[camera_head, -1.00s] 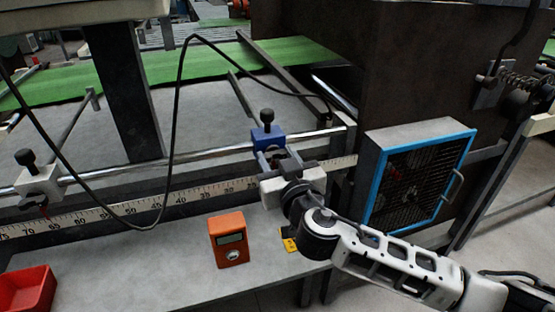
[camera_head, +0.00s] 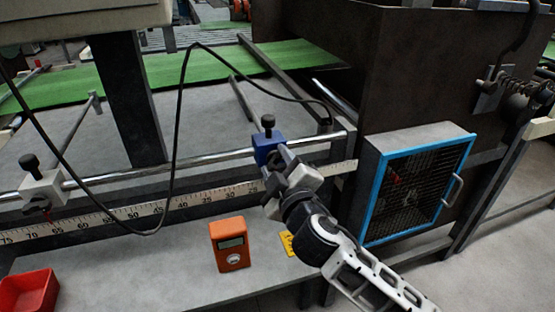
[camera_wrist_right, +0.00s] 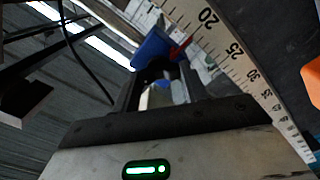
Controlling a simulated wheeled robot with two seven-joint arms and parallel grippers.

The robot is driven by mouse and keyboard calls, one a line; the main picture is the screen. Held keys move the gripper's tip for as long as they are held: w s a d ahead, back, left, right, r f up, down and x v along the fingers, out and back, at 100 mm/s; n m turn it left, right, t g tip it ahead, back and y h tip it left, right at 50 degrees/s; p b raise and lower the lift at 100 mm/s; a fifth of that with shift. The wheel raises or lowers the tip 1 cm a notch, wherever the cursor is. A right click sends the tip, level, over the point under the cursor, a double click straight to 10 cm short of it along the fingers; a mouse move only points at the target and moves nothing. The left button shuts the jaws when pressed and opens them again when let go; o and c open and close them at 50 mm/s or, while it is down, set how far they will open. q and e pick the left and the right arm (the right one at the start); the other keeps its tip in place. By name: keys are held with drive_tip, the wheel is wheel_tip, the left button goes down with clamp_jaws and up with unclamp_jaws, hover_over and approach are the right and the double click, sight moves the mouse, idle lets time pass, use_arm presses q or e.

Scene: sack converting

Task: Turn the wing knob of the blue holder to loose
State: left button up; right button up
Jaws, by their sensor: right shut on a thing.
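The blue holder (camera_head: 264,152) sits on the steel rail above the ruler, with a black round-topped knob (camera_head: 267,122) upright on it. My right gripper (camera_head: 281,160) is at the front of the blue holder, its fingers shut and tilted. The wing knob between the fingers is hidden by them in the head view and cannot be made out clearly in the wrist view. In the right wrist view, the blue holder (camera_wrist_right: 152,46) is just beyond the fingers (camera_wrist_right: 160,92), with a red part beside it. My left gripper is not in view.
A white holder (camera_head: 42,188) with a black knob is farther left on the rail (camera_head: 210,153). An orange device (camera_head: 229,244) and a red bin (camera_head: 27,292) are on the grey bench. A blue-framed grille box (camera_head: 415,185) is close right of my arm. A black cable hangs across the rail.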

drive_tip(key=n, duration=0.3)
drive_tip(key=shift+n+p, duration=0.3)
drive_tip(key=shift+p, duration=0.1)
drive_tip(key=shift+f+n, duration=0.15)
drive_tip(key=shift+n, duration=1.65)
drive_tip(key=o, duration=1)
drive_tip(key=b+v, duration=0.2)
drive_tip(key=v, duration=1.4)
